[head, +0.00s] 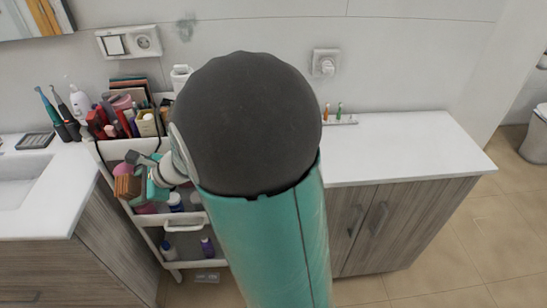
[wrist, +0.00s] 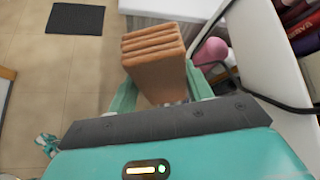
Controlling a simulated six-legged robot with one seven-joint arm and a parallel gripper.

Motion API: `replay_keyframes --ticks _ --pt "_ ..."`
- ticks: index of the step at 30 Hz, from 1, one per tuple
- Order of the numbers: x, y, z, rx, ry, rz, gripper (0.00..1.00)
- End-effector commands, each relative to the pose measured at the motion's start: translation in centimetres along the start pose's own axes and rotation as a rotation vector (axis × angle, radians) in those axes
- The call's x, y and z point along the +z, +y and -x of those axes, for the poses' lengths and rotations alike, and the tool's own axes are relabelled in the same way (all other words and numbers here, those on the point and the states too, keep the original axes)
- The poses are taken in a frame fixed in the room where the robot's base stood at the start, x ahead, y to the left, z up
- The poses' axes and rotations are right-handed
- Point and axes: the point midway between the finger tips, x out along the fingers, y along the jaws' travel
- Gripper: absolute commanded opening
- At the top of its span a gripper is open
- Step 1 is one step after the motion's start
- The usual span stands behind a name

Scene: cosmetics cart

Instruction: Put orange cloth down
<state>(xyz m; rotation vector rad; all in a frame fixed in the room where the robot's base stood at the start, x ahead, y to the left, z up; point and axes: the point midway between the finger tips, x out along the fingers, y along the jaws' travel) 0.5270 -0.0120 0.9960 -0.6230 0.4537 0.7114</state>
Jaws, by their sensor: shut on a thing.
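The orange cloth (wrist: 158,65) is a folded, brownish-orange stack in the wrist view. My gripper (wrist: 160,92) is shut on it, with a green finger on each side. In the head view the cloth (head: 127,186) shows small at the left side of the white cart (head: 172,222), by the cart's middle level. My gripper (head: 143,180) is there too, partly hidden behind my own arm. I cannot tell whether the cloth touches the cart.
The cart's top holds crowded cosmetics (head: 122,115), and bottles (head: 176,202) stand lower down. A sink counter (head: 50,200) is close on the left. A white countertop (head: 410,145) on the right is largely clear. A pink round thing (wrist: 211,52) is beside the cloth.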

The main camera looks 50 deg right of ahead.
Motion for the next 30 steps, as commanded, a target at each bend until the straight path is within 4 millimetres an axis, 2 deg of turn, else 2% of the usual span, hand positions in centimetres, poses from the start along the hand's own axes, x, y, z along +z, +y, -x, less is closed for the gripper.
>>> replay_keyframes --ticks 8,14,17,23,27,30 --pt "-1.7 0.8 3.7 0.202 0.144 0.164 0.29" --pt "-5.0 1.3 8.0 0.342 0.314 0.308 0.29" --pt "-7.2 1.4 10.8 0.401 0.418 0.384 0.29" --pt "-12.7 1.0 18.2 0.485 0.660 0.518 0.29" --pt "-17.0 0.2 25.3 0.517 0.840 0.576 0.29" --pt "-19.4 -0.5 30.5 0.529 0.946 0.595 0.29"
